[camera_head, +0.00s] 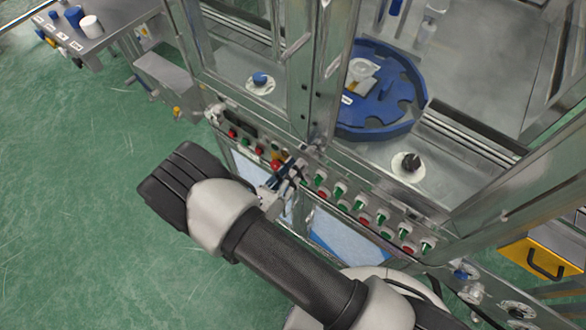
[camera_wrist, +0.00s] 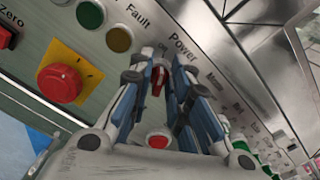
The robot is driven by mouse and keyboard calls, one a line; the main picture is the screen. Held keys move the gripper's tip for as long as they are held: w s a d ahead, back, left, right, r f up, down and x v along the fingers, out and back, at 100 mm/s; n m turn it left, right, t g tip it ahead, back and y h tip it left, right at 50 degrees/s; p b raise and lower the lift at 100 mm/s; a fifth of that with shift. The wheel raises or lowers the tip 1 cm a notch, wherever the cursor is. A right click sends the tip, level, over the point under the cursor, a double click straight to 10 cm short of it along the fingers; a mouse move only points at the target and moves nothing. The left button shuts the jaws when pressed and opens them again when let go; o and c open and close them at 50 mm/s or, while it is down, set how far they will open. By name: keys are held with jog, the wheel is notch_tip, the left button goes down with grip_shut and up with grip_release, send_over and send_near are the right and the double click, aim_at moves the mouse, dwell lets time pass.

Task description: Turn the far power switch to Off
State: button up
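The power switch is a small red lever (camera_wrist: 158,82) under the printed word Power in the wrist view. It points up towards a small label that appears to read On. My gripper (camera_wrist: 161,58) has its two blue-padded fingers on either side of this lever. The fingers are apart, with a narrow gap around the lever; I cannot tell whether either pad touches it. In the head view my gripper (camera_head: 287,177) is at the front control panel, and its fingers hide the switch there.
A red button (camera_wrist: 157,141) lies below the lever, between the fingers. A row of green and red controls (camera_head: 365,216) runs right along the panel. The green floor (camera_head: 80,200) at left is clear.

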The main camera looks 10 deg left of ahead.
jog(key=shift+o, duration=0.8)
jog(key=v, duration=1.2)
